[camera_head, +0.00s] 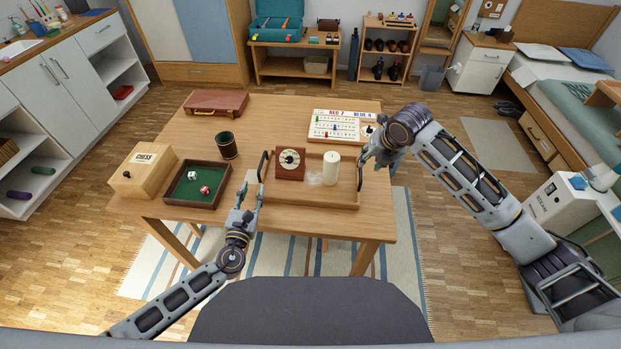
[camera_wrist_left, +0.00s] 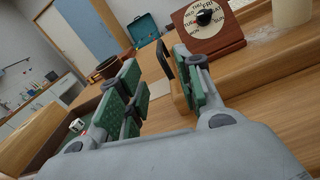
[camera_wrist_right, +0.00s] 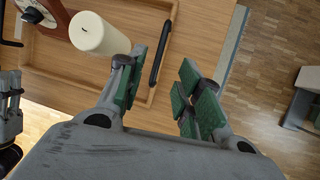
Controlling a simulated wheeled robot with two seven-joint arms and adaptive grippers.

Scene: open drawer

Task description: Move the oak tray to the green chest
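The oak tray (camera_head: 310,199) lies on the wooden table with a dark handle at each end. It holds a brown block with a round day dial (camera_head: 289,165) and a white candle (camera_head: 331,168). My left gripper (camera_head: 247,196) is open at the tray's left end; the left handle (camera_wrist_left: 166,62) shows between its fingers, apparently beyond the tips. My right gripper (camera_head: 369,154) is open at the right end, with the right handle (camera_wrist_right: 160,53) ahead between its fingers. I cannot tell which thing is the green chest; a greenish piece of furniture (camera_head: 597,242) stands partly hidden at far right.
A dice tray (camera_head: 194,204), chess box (camera_head: 143,170), dark cup (camera_head: 227,146), brown case (camera_head: 216,102) and game board (camera_head: 340,126) crowd the table's left and back. A teal case (camera_head: 278,22) sits on a bench behind. Open floor lies right of the table.

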